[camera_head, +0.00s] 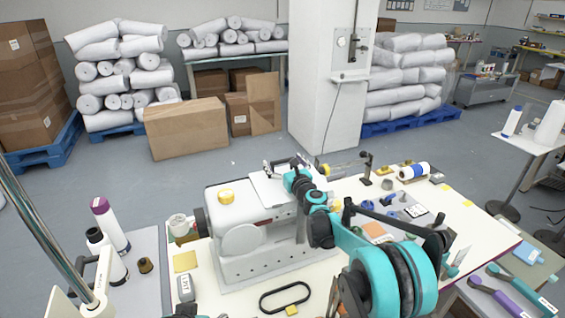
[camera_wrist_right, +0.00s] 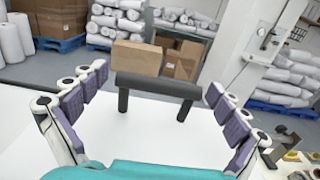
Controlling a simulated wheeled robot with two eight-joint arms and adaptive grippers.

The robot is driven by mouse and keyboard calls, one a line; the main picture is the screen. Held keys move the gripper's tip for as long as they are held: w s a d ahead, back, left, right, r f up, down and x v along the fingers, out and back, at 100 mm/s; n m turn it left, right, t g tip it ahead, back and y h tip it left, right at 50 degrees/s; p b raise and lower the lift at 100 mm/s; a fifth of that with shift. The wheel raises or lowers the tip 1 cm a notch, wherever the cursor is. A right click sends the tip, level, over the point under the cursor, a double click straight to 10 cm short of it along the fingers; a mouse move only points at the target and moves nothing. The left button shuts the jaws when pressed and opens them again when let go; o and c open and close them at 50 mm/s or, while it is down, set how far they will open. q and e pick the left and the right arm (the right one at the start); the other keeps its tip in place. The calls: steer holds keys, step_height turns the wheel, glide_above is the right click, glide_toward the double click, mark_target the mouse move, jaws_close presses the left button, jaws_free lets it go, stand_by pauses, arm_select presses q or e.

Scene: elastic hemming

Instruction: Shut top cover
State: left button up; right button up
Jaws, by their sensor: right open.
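The white sewing machine (camera_head: 262,230) stands on the table. Its top cover (camera_head: 268,192) shows as a white panel under my right gripper; its exact angle is unclear. In the right wrist view the cover (camera_wrist_right: 170,148) is a broad white surface with a dark bar handle (camera_wrist_right: 158,88) on two posts. My right gripper (camera_head: 286,165) reaches over the machine. In the wrist view the gripper (camera_wrist_right: 156,82) is open, its purple-padded fingers on either side of the handle, with gaps at both ends. My left gripper is not in view.
A black loop (camera_head: 285,297) lies in front of the machine. Spools and small tools crowd the table's right side. Bottles (camera_head: 108,225) stand at left. A white pillar (camera_head: 325,80) rises behind.

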steer(key=c, duration=1.7)
steer(key=shift+f+g, duration=0.3)
steer(key=shift+f, duration=0.05)
steer(key=o, duration=1.7)
steer(key=shift+a, duration=0.1)
steer(key=v, duration=1.2)
